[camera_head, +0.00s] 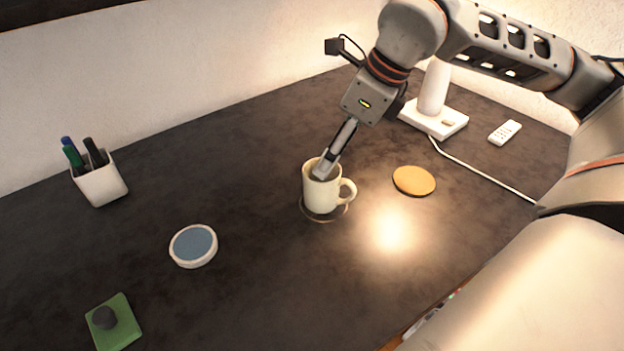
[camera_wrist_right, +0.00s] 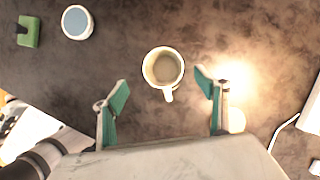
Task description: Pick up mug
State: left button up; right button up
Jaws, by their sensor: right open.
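A cream mug (camera_head: 318,192) stands upright on the dark desk, on a thin dark round coaster (camera_head: 325,215). Its handle points right in the head view. In the wrist view the mug (camera_wrist_right: 163,68) shows from above, its handle towards my gripper. My right gripper (camera_head: 326,165) reaches down over the mug; its fingers overlap the mug's rim in the head view. In the wrist view the right gripper (camera_wrist_right: 161,88) is open, its green-padded fingers wide apart and the mug centred between and beyond their tips. No contact shows. My left gripper is not in view.
A yellow disc (camera_head: 414,180) lies right of the mug. A white lamp base (camera_head: 433,119) with a cable and a remote (camera_head: 505,132) are further back. A blue-topped round dish (camera_head: 193,245), a pen cup (camera_head: 100,179) and a green pad (camera_head: 113,323) are left, with free desk between.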

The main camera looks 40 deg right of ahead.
aim_at(329, 189)
jog(key=x, duration=0.2)
jog(key=b+x, duration=0.1)
jog(key=x, duration=0.1)
jog(key=d+x, duration=0.1)
jog(key=x, duration=0.1)
jog(key=shift+s+a+f+b, duration=0.15)
jog(key=shift+f+b, duration=0.15)
jog(key=shift+f, duration=0.5)
jog(key=shift+w, duration=0.25)
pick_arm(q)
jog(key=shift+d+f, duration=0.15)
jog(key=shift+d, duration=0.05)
pick_arm(e)
jog(key=c, duration=1.5)
